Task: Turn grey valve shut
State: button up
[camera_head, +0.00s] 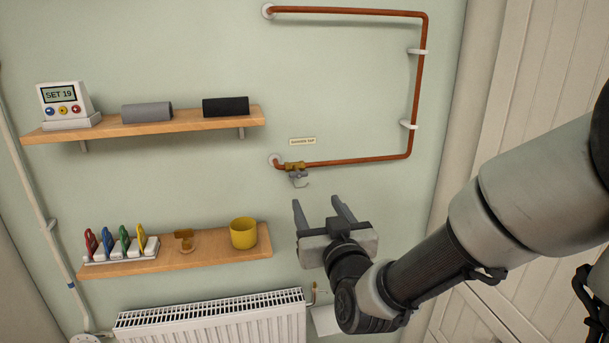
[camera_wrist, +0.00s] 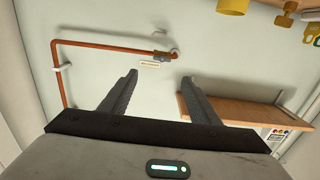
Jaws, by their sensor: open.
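The grey valve (camera_head: 298,176) is small and hangs under a brass body (camera_head: 294,166) near the left end of the copper pipe's lower run. A small label (camera_head: 302,141) is on the wall above it. My gripper (camera_head: 318,203) is open and empty, below and slightly right of the valve, apart from it. In the wrist view, which looks turned over, the valve (camera_wrist: 161,57) lies beyond the gap between my open fingers (camera_wrist: 159,78). The grey handle's exact angle is too small to tell.
The copper pipe (camera_head: 417,90) loops right and up on white clips. An upper shelf (camera_head: 150,126) holds a display box and two rolls. A lower shelf (camera_head: 180,262) holds a yellow mug (camera_head: 244,233), a brass part and several coloured tools. A radiator (camera_head: 215,318) is below.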

aim_at(299, 174)
jog(key=x, duration=0.8)
jog(key=p+x, duration=0.1)
jog(key=x, duration=0.8)
jog(key=shift+a+r, duration=0.15)
jog(key=shift+a, duration=0.1)
jog(key=c, duration=1.1)
